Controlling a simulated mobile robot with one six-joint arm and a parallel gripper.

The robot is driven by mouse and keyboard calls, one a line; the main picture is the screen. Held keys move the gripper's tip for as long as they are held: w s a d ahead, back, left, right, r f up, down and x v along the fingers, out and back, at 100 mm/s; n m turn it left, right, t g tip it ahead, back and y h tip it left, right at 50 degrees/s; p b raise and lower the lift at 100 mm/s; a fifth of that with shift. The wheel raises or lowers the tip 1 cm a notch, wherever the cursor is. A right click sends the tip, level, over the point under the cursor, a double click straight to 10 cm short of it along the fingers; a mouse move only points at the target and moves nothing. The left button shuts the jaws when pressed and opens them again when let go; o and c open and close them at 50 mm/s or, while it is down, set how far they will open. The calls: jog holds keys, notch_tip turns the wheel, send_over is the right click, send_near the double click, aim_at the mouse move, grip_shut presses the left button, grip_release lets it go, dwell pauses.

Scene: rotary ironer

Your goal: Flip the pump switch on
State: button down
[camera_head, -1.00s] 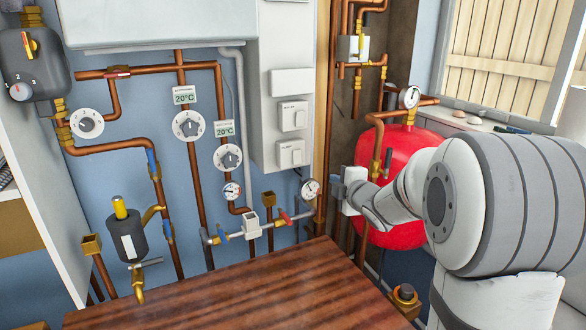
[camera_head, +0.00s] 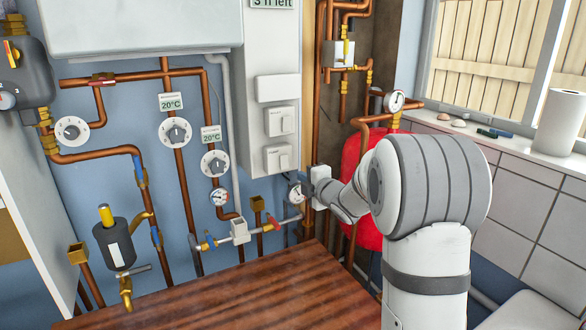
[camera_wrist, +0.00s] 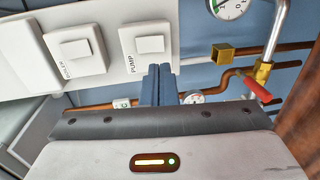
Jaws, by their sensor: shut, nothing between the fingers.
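The pump switch (camera_wrist: 149,44) is a white square plate with a raised rocker, labelled PUMP in the wrist view. In the head view it appears to be the lower switch (camera_head: 279,158) on the white panel. My gripper (camera_wrist: 158,70) is shut and empty, its two blue-grey fingers pressed together. In the wrist view the fingertips overlap the lower edge of the pump switch, below its rocker. In the head view my gripper (camera_head: 308,176) is just right of the lower switch. I cannot tell whether the fingertips touch it.
A similar boiler switch (camera_wrist: 75,48) sits beside the pump switch. Copper pipes, a gauge (camera_head: 297,193) and a red-handled valve (camera_wrist: 257,88) are close to my gripper. The red tank (camera_head: 362,160) is behind my arm. The wooden top (camera_head: 220,292) is clear.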

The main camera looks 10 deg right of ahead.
aim_at(285, 167)
jog(key=p+x, duration=0.1)
jog(key=x, duration=0.7)
jog(key=shift+w+a+p, duration=0.1)
jog(key=shift+w+p, duration=0.25)
jog(key=shift+w, duration=0.05)
jog(key=shift+f+b, duration=0.2)
jog(key=shift+b, duration=0.35)
jog(key=shift+r, duration=0.2)
jog(key=shift+f, duration=0.15)
jog(key=f+b+v, duration=0.3)
jog(key=b+v, duration=0.1)
jog(key=v, duration=0.9)
jog(key=shift+s, duration=0.5)
